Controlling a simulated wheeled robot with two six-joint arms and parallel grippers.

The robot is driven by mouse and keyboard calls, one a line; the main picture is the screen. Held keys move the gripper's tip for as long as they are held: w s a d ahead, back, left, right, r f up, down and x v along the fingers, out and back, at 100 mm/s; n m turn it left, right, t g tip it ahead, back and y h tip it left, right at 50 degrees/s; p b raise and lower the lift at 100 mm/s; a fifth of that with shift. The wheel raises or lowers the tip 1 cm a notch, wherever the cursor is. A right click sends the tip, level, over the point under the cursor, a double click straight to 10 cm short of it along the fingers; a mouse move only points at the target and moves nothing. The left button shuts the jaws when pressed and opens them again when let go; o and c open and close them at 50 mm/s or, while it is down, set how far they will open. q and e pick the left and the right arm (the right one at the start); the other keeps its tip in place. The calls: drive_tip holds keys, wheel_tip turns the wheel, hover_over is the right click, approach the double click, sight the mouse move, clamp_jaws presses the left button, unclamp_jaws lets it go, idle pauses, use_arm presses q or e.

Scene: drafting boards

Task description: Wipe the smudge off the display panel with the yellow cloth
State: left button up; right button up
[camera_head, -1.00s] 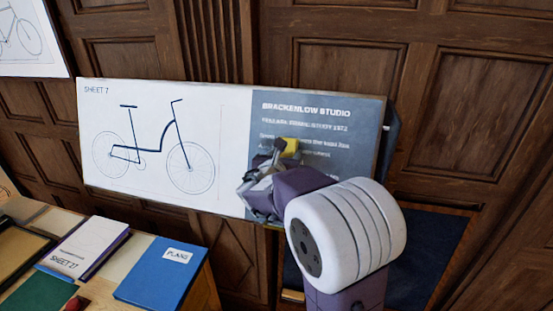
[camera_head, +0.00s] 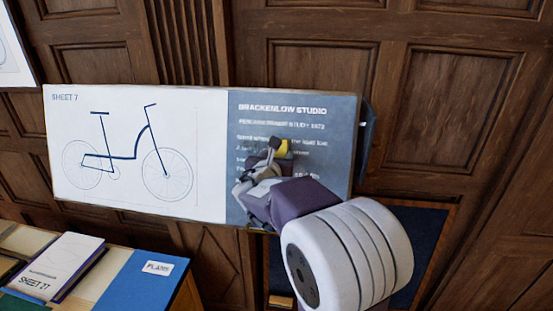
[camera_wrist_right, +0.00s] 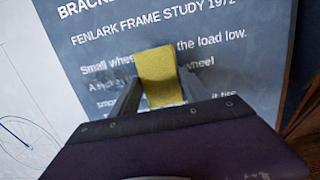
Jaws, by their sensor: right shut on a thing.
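The display panel (camera_head: 210,210) is a wide board on the wood wall, white with a bicycle drawing at left and slate grey with white text at right. My right gripper (camera_head: 278,150) is in front of the grey part, shut on the yellow cloth (camera_head: 282,148). In the right wrist view the cloth (camera_wrist_right: 158,76) is a folded yellow pad between the two fingers, covering part of the text lines. It looks close to the panel face; I cannot tell whether it touches. I cannot clearly make out the smudge; the cloth and gripper hide part of the text area. My left gripper is not in view.
Another board (camera_head: 14,50) hangs at the far upper left. A dark blue panel (camera_head: 418,240) stands low behind my right arm.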

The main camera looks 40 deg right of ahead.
drive_tip(key=shift+w+a, duration=1.1)
drive_tip(key=shift+w, duration=0.15)
drive_tip(key=shift+w, duration=0.1)
